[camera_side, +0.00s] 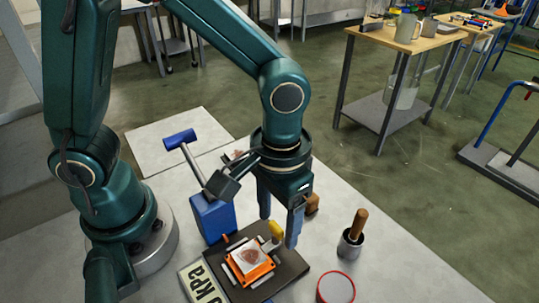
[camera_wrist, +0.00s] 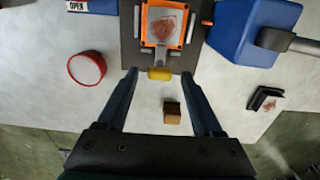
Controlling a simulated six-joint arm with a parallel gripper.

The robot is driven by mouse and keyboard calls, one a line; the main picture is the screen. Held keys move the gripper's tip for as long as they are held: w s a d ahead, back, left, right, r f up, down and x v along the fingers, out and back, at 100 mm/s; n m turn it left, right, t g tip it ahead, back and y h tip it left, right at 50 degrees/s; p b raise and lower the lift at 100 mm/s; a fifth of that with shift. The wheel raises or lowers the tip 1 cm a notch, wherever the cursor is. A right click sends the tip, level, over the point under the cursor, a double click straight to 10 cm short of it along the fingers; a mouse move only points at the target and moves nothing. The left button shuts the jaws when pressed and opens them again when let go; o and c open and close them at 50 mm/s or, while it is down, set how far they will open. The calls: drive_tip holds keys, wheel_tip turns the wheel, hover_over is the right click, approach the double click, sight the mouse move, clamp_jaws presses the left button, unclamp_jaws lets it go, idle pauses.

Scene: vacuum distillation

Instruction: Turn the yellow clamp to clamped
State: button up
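The yellow clamp (camera_side: 276,230) is a short yellow grip on a grey lever at the edge of a dark base plate (camera_side: 289,268). In the wrist view the yellow clamp (camera_wrist: 160,74) lies between the fingertips, with a gap on each side. My gripper (camera_side: 278,231) points down and is open. It also shows in the wrist view (camera_wrist: 159,76), its two fingers apart and empty. An orange frame (camera_wrist: 162,22) holding a pale square with a reddish-brown patch sits on the plate beside the lever. Whether the fingertips are level with the grip in height is hard to tell.
A red-rimmed round dish (camera_side: 335,288) and a wooden-handled pestle in a cup (camera_side: 352,236) stand to the right. A small brown block (camera_wrist: 172,112) lies near the gripper. A sign (camera_side: 203,284) lies in front.

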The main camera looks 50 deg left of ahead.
sight(278, 225)
drive_tip(key=shift+r, duration=2.55)
drive_tip(key=s+a+r+t, duration=0.1)
drive_tip(key=a+t, duration=0.1)
drive_tip(key=a, duration=0.1)
drive_tip(key=s+a+r+t, duration=0.1)
drive_tip(key=a+r, duration=0.1)
drive_tip(key=a, duration=0.2)
drive_tip(key=s+a+r+t, duration=0.1)
drive_tip(key=a+r+t, duration=0.1)
drive_tip(key=a, duration=0.2)
drive_tip(key=shift+s+r+t, duration=0.15)
drive_tip(key=shift+s+t, duration=0.15)
drive_tip(key=shift+s, duration=0.1)
